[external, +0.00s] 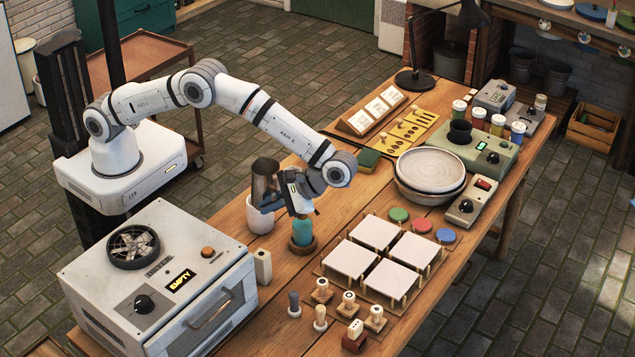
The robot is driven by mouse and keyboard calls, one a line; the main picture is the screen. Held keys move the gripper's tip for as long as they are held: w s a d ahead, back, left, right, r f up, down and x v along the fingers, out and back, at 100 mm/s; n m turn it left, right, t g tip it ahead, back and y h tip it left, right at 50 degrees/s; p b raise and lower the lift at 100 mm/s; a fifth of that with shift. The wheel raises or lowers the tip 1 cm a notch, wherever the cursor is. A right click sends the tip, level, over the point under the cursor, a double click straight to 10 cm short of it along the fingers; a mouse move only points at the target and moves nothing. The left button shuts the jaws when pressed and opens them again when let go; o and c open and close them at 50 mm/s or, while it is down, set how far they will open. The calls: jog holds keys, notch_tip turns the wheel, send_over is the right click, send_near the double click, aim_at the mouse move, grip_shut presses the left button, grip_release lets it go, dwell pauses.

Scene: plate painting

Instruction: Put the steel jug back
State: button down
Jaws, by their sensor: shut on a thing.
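The steel jug (265,182) is a dark metallic vessel, held up at the left side of my gripper (284,198). My gripper is shut on it; the fingertips are small and partly hidden here. Behind and below the jug, a white pot (260,215) stands on the wooden table (225,222). A teal vessel (302,232) sits in a brown round base (302,249) just below my gripper. I cannot tell whether the jug touches the white pot or only overlaps it in the picture.
A kiln-like oven (160,290) stands at the front left. White tiles (375,233) on racks lie to the right, with stamps (321,290) in front. Stacked bowls (430,170), a green sponge (368,160) and paint jars (478,117) are farther back.

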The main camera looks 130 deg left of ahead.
jog(key=s+a+f+m+y+b, duration=0.1)
jog(key=a+m+y+b, duration=0.15)
jog(key=a, duration=0.45)
jog(key=s+a+f+m+g+y+b, duration=0.1)
jog(key=s+a+m+y+b, duration=0.15)
jog(key=a, duration=0.35)
jog(key=s+a+f+m+y+b, duration=0.1)
jog(key=a+f+m+y+b, duration=0.15)
jog(key=a, duration=0.45)
jog(key=s+a+r+m+t+y+b, duration=0.35)
jog(key=a+m+t+b, duration=0.3)
jog(key=m, duration=0.35)
jog(key=s+a+r+m+t+y+b, duration=0.2)
jog(key=s+a+m+t+y+b, duration=0.25)
jog(key=a+m+t, duration=0.5)
jog(key=shift+m+g+h, duration=0.35)
jog(key=shift+m+g, duration=0.25)
jog(key=shift+m, duration=0.3)
jog(key=f, duration=0.7)
jog(key=d+f+b, duration=0.1)
jog(key=f, duration=0.6)
jog(key=f+b, duration=0.1)
jog(key=f, duration=0.6)
jog(key=shift+w+d+f, duration=0.1)
jog(key=shift+d+f, duration=0.1)
jog(key=shift+d, duration=0.1)
jog(key=shift+f+b, duration=0.2)
jog(key=shift+b, duration=0.25)
